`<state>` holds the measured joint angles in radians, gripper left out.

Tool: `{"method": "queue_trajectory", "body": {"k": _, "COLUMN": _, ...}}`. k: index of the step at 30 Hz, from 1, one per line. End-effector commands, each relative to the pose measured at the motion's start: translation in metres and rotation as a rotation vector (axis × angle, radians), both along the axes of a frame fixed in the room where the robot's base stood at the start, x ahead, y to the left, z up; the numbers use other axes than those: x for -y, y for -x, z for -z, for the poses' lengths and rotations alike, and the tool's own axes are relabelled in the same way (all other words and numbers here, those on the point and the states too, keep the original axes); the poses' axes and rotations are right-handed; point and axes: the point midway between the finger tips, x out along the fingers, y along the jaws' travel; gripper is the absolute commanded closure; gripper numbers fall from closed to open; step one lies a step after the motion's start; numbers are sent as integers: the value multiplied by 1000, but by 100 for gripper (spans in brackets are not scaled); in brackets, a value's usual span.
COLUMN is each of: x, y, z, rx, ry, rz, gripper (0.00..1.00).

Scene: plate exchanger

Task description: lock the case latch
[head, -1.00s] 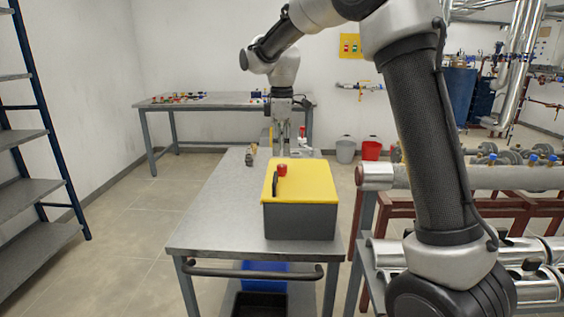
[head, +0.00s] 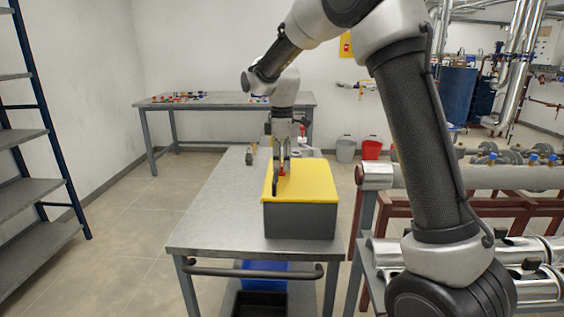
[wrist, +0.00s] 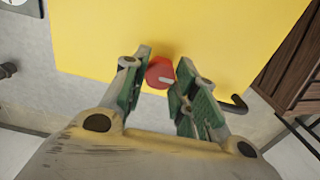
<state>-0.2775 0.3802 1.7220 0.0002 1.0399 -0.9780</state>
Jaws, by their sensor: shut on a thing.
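The case has a yellow lid (head: 312,182) and a dark grey body (head: 300,221). It stands on a metal cart, and its lid looks down. The latch is a small red round knob (wrist: 159,73) with a pale mark, on the lid. My gripper (head: 282,170) points down at the lid's left part. Its green-padded fingers (wrist: 162,77) are shut on the latch, one on each side. A black handle (head: 275,187) lies on the lid close to my fingers.
The metal cart top (head: 215,220) is clear left of the case. A workbench (head: 220,103) is at the back, pipework (head: 480,178) on the right and a shelf rack (head: 35,195) on the left.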

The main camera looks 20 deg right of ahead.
Motion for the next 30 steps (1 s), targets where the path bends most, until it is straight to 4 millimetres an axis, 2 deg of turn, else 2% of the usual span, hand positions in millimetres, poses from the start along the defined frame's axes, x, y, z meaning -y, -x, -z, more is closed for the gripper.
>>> {"method": "queue_trajectory", "body": {"k": 11, "x": 0, "y": 0, "z": 0, "rx": 1, "ry": 0, "rz": 117, "gripper": 96}}
{"method": "queue_trajectory", "body": {"k": 30, "x": 0, "y": -1, "z": -1, "rx": 2, "ry": 0, "rz": 695, "gripper": 96}}
